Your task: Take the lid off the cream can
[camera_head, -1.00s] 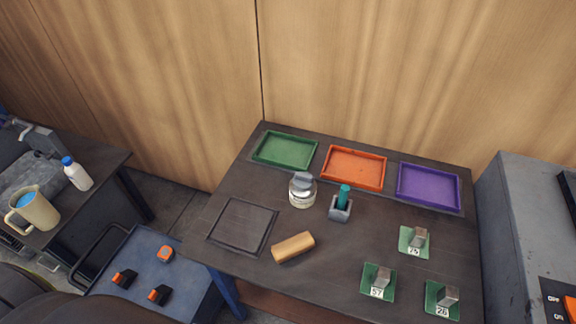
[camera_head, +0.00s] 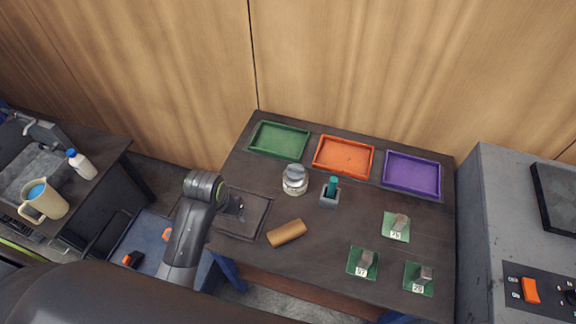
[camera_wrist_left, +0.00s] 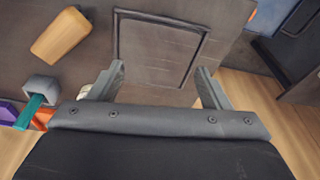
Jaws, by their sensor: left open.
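The cream can (camera_head: 295,187) stands upright on the dark table, a small pale jar with a grey knobbed lid (camera_head: 294,172) on top. My left gripper (camera_head: 236,206) hangs over the square outlined area, left of the can and apart from it. In the left wrist view its two jaws (camera_wrist_left: 160,72) are spread wide with nothing between them but tabletop. A pale sliver beside one jaw there may be the can, mostly hidden. My right gripper is not in view.
A green tray (camera_head: 279,140), an orange tray (camera_head: 343,156) and a purple tray (camera_head: 412,175) line the back. Right of the can is a grey holder (camera_head: 329,200) with a teal piece. A wooden block (camera_head: 286,233) lies in front. Several green numbered plates sit at right.

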